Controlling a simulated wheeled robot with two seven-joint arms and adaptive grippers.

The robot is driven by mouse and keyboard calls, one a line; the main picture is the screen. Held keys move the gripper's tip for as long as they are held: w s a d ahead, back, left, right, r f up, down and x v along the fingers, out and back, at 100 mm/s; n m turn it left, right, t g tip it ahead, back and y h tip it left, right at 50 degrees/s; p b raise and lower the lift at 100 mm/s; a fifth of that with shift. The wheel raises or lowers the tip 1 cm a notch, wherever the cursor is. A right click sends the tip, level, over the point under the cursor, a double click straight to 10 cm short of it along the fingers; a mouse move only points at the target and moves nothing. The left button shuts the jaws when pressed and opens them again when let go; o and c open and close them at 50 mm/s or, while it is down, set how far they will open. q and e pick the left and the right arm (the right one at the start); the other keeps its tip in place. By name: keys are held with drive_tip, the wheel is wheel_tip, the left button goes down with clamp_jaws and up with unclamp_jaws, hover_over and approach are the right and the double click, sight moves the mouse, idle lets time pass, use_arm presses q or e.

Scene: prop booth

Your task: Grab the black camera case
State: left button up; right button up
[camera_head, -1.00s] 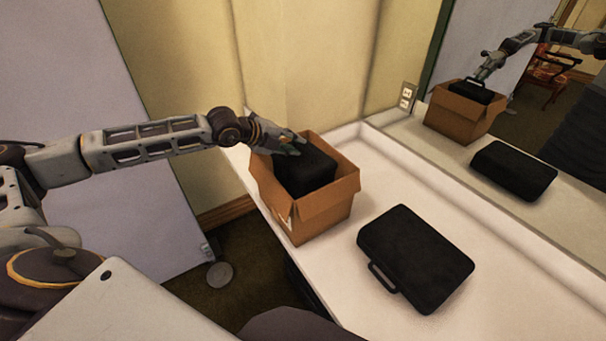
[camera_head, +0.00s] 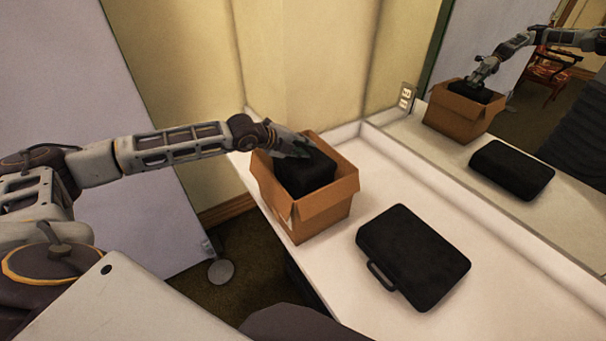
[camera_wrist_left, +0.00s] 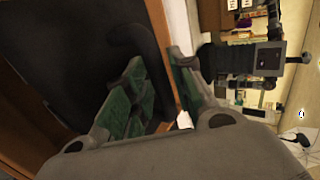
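A black case (camera_head: 306,177) stands in an open cardboard box (camera_head: 318,215), its top showing above the rim. The case's dark side (camera_wrist_left: 75,60) also shows in the left wrist view, with the box wall (camera_wrist_left: 160,30) beside it. My left gripper (camera_head: 298,152) is over the top of this case, at the box's back left. Whether a finger touches the case is unclear. A second black case (camera_head: 417,257) with a handle lies flat on the counter. My right gripper is not in view.
The white counter (camera_head: 365,195) is clear between the box and the lying case. A mirror (camera_head: 560,215) along its far side reflects the box, cases and my arm. A yellow wall (camera_head: 300,60) rises behind the box.

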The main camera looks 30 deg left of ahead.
use_arm(q)
clamp_jaws()
idle(0.4)
drive_tip(key=shift+r, duration=0.1)
wheel_tip(320, 180, up, 28)
drive_tip(key=b, duration=0.2)
drive_tip(key=shift+b, duration=0.35)
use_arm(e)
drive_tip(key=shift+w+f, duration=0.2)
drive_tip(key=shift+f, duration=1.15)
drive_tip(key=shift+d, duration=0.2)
